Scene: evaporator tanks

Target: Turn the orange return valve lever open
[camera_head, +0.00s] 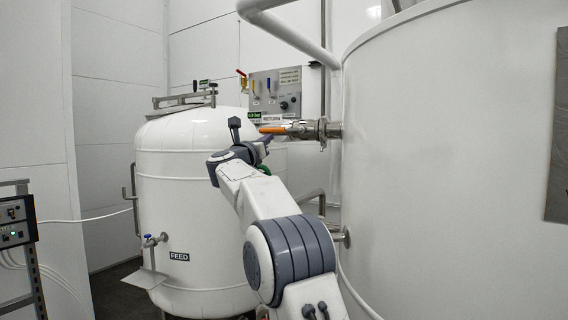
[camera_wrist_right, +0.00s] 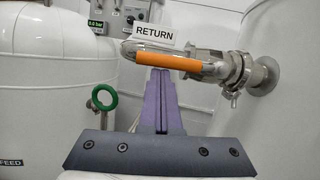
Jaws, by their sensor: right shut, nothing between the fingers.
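The orange return valve lever (camera_head: 272,130) lies roughly level on the steel pipe that comes out of the large tank on the right. In the right wrist view the orange lever (camera_wrist_right: 168,61) runs across just below the white RETURN label (camera_wrist_right: 153,35). My right gripper (camera_head: 266,139) is at the lever in the head view. In the right wrist view its purple fingers (camera_wrist_right: 160,72) are shut together and empty, with the tips just below the lever's orange sleeve. I cannot tell whether they touch it. My left gripper is not in view.
The white FEED tank (camera_head: 190,215) stands behind my right arm. The large white tank (camera_head: 450,150) fills the right side. A steel pipe clamp (camera_wrist_right: 236,70) joins the valve to that tank. A green round handle (camera_wrist_right: 104,97) is left of the fingers. A control panel (camera_head: 277,90) hangs behind.

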